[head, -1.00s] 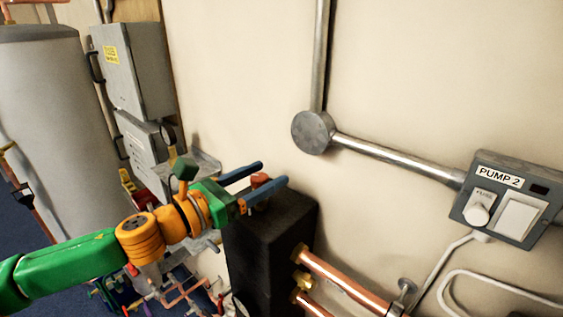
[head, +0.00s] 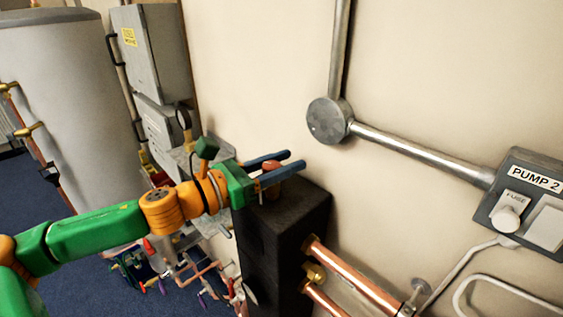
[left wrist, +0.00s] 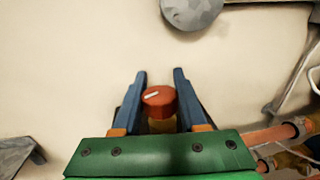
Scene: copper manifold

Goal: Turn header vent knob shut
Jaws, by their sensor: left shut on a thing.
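The red vent knob (head: 272,167) sits on top of the black header block (head: 285,212). In the left wrist view the knob (left wrist: 158,103) is round, with a pale pointer mark on its top, slanted a little. My left gripper (head: 297,159) reaches in from the left above the block. Its two blue fingers lie on either side of the knob and are shut on it, with the fingertips (left wrist: 159,71) extending past it. The fingers partly hide the knob in the head view. My right gripper is in neither view.
Copper pipes (head: 350,273) leave the block's right side. A grey conduit with a round junction box (head: 330,121) runs on the wall behind, to the PUMP 2 switch (head: 525,200). A grey tank (head: 60,100) and grey cabinets (head: 150,55) stand at left.

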